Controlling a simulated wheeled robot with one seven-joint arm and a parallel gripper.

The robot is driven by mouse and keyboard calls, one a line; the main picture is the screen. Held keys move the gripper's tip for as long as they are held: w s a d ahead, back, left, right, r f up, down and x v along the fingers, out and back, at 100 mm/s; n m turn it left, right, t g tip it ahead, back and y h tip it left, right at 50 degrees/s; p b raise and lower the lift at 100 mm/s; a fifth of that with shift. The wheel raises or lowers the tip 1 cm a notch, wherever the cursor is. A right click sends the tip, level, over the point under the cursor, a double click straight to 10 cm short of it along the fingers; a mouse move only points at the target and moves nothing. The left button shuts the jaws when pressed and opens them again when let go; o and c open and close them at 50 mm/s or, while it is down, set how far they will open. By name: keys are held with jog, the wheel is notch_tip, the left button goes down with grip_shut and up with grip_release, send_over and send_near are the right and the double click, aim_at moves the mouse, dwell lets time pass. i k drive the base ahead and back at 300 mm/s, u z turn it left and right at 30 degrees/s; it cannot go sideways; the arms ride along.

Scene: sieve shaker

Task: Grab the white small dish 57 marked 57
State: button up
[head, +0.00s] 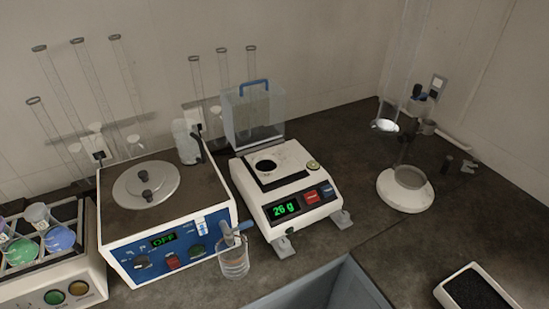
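No marking 57 can be read in the head view. A small bright white oval piece (386,125) shows at the back right, beside the upright part of a stand-like device; it may be a dish, but I cannot tell. My gripper is not in view.
A blue-fronted device (165,225) reading OFF and a scale (285,185) reading 26 g stand on the dark counter. A glass beaker (233,262) is in front. A white round-based device (405,192) and a black-filled tray (475,290) are right. The counter between scale and round base is clear.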

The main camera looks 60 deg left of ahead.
aim_at(265, 166)
jog(key=u, duration=2.35)
jog(key=k, duration=0.4)
jog(key=u, duration=0.15)
jog(key=i, duration=0.95)
jog(key=u, duration=0.75)
